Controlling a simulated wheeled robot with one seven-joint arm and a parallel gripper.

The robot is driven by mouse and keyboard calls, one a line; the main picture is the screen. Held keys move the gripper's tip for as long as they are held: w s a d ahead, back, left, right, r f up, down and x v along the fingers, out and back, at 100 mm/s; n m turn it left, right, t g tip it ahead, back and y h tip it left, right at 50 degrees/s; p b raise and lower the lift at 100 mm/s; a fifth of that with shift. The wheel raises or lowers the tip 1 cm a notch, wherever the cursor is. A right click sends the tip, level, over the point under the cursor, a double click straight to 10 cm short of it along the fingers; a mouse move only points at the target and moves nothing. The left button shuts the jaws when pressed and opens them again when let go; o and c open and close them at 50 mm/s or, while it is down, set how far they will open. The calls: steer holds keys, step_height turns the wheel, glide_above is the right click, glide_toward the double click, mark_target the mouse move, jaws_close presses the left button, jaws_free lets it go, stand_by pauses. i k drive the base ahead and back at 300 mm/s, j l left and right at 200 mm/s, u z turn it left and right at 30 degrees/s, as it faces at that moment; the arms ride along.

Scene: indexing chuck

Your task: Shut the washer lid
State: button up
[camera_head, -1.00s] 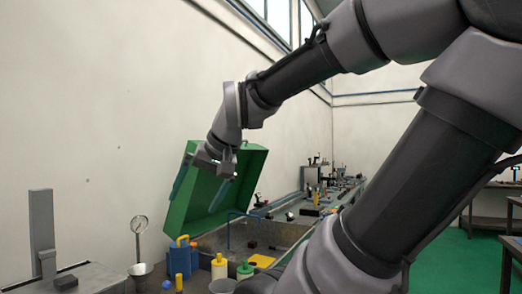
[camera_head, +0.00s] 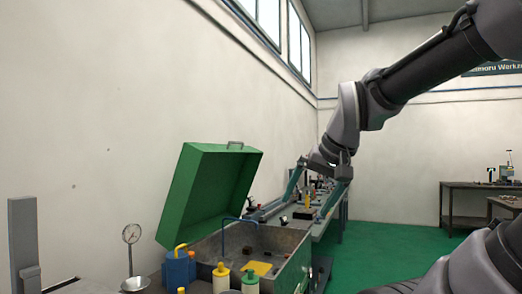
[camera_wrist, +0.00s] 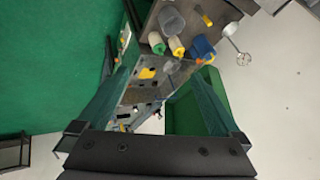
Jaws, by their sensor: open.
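The washer is a grey metal tank (camera_head: 290,248) with a green box-shaped lid (camera_head: 208,192) raised and tilted back at its left side. A small grey handle (camera_head: 236,145) sits on the lid's upper edge. My gripper (camera_head: 307,210) is open and empty, to the right of the lid and apart from it in the head view. In the wrist view, my gripper's fingers (camera_wrist: 157,76) are spread wide, with the tank (camera_wrist: 133,95) seen between them and the green lid (camera_wrist: 183,112) partly behind the right finger.
A bench with small fixtures (camera_head: 308,212) runs behind the tank. Another table (camera_head: 460,200) stands at right, with open green floor (camera_head: 400,245) between.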

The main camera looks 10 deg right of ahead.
mark_target(211, 183)
steer(key=i+l, duration=0.5)
steer(key=l, duration=0.15)
steer(key=i+l, duration=0.5)
steer(key=l, duration=0.15)
steer(key=i+l+u, duration=0.25)
steer(key=i+l, duration=0.15)
steer(key=l, duration=0.2)
steer(key=i+l+u, duration=0.1)
steer(key=l, duration=0.2)
steer(key=i+l+u, duration=0.1)
steer(key=l, duration=0.25)
steer(key=i+l+u, duration=0.1)
steer(key=i+l, duration=0.15)
steer(key=l, duration=0.1)
